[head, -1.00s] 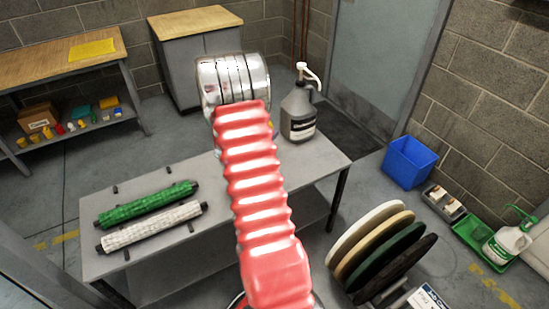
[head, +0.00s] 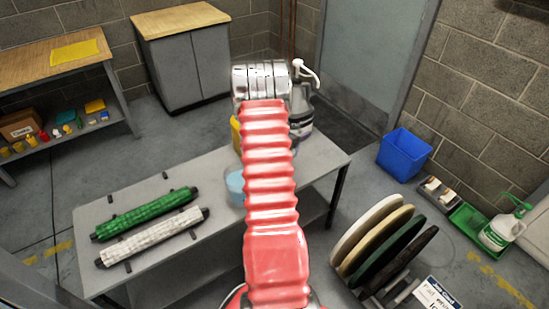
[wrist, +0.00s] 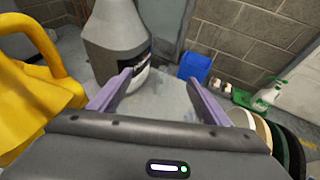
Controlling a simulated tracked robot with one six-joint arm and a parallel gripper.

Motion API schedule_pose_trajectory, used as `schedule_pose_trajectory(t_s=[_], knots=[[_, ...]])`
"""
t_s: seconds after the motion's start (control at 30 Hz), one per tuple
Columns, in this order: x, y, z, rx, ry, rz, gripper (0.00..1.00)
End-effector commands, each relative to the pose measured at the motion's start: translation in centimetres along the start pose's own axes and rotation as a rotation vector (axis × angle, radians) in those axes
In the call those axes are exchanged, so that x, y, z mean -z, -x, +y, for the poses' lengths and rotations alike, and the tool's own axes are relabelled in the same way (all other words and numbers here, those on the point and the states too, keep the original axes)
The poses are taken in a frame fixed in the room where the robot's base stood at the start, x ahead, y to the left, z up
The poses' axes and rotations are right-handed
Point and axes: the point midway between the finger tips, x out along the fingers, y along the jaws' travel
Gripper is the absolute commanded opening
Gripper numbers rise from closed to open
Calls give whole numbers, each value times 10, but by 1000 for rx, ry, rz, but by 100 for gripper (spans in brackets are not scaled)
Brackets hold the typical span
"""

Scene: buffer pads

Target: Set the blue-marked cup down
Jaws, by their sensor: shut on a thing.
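My gripper (wrist: 160,76) shows in the wrist view with its two purple fingers apart, one on each side of the held thing. I cannot clearly make out the cup or its blue mark between them; the gripper body hides what lies lower down. In the head view my arm hides the gripper. The grey table (head: 308,180) lies below, with bare top to the right of my arm. A light-blue thing (head: 235,187) shows on the table at the left edge of my arm, partly hidden; I cannot tell what it is.
A grey pump bottle (head: 301,105) stands at the table's back, ahead of the fingers. A yellow jug (wrist: 38,85) is close on the left in the wrist view. Green (head: 133,220) and white (head: 150,238) rollers lie at the table's left. Round pads (head: 372,232) stand at right.

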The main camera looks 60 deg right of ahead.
Motion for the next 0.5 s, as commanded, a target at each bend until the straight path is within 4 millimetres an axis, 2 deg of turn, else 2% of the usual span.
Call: schedule_pose_trajectory(t_s=[0.27,0.5], knots=[[6,-2,0,0,1,1,48],[38,-15,0,0,3,3,48]])
